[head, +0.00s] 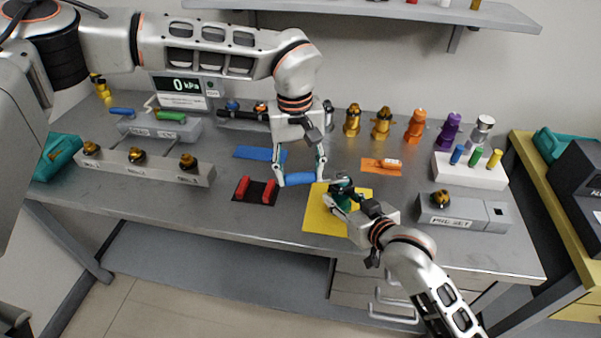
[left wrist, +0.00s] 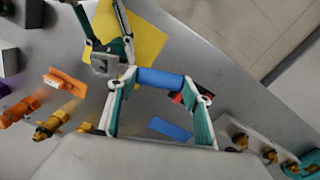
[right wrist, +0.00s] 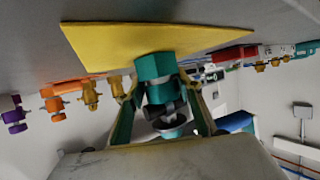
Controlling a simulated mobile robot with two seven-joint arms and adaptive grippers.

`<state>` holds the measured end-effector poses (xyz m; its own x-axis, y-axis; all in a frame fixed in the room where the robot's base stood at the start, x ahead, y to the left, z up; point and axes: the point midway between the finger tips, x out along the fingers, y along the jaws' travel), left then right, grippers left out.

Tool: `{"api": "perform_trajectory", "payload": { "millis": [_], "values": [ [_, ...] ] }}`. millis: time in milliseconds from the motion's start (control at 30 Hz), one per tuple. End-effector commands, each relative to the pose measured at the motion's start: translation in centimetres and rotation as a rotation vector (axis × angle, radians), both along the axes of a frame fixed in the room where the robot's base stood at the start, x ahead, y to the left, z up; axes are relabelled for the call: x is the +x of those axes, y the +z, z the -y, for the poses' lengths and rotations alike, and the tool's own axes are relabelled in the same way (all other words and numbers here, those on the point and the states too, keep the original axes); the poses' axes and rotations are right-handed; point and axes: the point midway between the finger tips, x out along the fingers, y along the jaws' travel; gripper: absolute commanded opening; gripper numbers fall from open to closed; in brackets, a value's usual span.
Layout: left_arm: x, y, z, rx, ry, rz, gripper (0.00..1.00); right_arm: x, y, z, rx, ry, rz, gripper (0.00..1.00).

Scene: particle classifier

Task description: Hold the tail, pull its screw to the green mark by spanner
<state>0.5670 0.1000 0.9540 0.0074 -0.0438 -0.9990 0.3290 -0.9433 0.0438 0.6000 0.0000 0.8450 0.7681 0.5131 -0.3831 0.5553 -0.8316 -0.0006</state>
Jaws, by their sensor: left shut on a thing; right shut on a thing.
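The tail, a teal-green body (right wrist: 154,68) with dark rings, stands at the yellow mat. My right gripper (head: 345,190) is shut on it from the front right. In the right wrist view the fingers stand on either side of the tail. My left gripper (head: 302,180) is shut on the blue handle (left wrist: 160,80), seemingly the spanner's, just left of the tail and above the table. A grey metal piece (left wrist: 105,63) lies in line with the handle, at the tail. I cannot tell whether it is seated around the screw. The green mark cannot be made out.
The yellow mat (head: 318,222) lies under the right gripper. A blue mat (head: 258,153) is empty, and an orange mat (head: 380,166) holds an orange part. Red blocks (head: 257,190) sit on a dark mat. Grey racks stand left and right; colored fittings line the back.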

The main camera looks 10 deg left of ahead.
Motion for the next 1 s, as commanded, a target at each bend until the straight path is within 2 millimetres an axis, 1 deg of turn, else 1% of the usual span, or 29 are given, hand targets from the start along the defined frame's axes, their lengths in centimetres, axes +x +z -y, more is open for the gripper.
{"api": "perform_trajectory", "payload": {
  "millis": [167, 700, 1000],
  "values": [
    [-0.1, 0.1, -0.5, 0.000, 0.002, 0.002, 0.00, 0.1, 0.1, 0.1, 0.000, -0.002, 0.001, 0.00],
    [-0.9, -0.2, -3.3, 0.007, 0.012, -0.003, 0.00, 0.3, -0.2, 0.7, -0.008, -0.010, -0.001, 0.00],
    [-1.2, -0.1, -3.6, 0.002, 0.005, -0.001, 0.00, 0.0, -0.2, 0.2, -0.004, -0.003, -0.002, 0.00]
  ]
}}
